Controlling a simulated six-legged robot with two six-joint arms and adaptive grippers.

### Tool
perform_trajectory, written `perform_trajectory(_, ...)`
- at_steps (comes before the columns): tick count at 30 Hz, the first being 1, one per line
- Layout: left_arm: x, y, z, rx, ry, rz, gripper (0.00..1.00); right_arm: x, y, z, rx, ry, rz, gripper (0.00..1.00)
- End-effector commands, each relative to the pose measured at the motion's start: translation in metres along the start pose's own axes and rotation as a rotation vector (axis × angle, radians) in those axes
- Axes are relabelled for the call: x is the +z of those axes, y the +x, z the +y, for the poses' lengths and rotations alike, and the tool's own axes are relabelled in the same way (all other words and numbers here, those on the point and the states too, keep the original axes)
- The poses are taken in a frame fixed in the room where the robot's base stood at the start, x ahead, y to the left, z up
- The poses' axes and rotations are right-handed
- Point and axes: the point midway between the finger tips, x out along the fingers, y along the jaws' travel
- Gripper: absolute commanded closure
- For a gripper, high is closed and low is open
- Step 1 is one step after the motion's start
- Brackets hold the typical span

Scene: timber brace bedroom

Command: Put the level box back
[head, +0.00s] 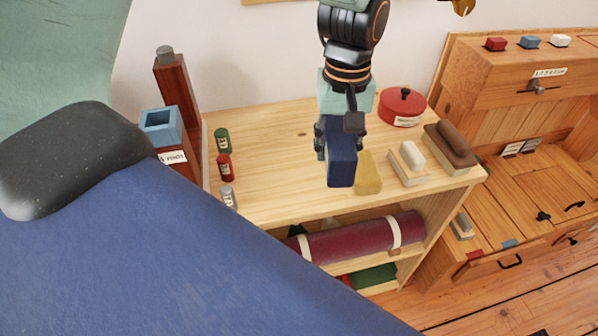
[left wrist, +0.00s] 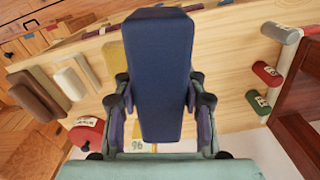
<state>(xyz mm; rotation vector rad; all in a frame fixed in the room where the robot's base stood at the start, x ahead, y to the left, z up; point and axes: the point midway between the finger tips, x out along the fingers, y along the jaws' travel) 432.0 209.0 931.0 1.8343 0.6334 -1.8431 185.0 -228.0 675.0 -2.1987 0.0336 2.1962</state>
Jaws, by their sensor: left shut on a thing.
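A dark blue oblong box (head: 341,164) is in my left gripper (head: 341,138) in the head view, over the front part of the light wooden shelf top (head: 270,135). In the left wrist view the blue box (left wrist: 162,70) fills the middle, with the fingers of my left gripper (left wrist: 162,100) shut on both its sides. The box appears held above the shelf top, but the gap under it is hard to judge. No label on the box can be read. My right gripper is not in view.
A yellow block (head: 368,172) lies close right of the box. Beyond it are a white-topped block (head: 408,163), a brown brush (head: 450,147) and a red pot (head: 402,106). A rolled maroon mat (head: 350,241) lies below. The top's back left is clear.

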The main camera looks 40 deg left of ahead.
Motion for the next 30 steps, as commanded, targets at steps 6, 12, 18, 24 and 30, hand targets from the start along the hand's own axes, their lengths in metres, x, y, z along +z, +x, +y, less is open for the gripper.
perform_trajectory(6,-0.009,0.001,-0.006,0.002,-0.317,-0.002,1.0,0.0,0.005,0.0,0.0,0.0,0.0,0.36)
perform_trajectory(12,-0.016,0.001,-0.014,0.002,-0.614,-0.001,1.0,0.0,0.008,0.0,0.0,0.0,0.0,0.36)
perform_trajectory(18,-0.023,0.002,-0.022,0.003,-0.913,-0.001,1.0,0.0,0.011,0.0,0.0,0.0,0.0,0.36)
perform_trajectory(24,-0.028,0.003,-0.03,0.004,-1.216,0.0,1.0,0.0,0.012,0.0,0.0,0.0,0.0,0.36)
perform_trajectory(30,-0.033,0.004,-0.037,0.006,-1.506,0.001,1.0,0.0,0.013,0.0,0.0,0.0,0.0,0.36)
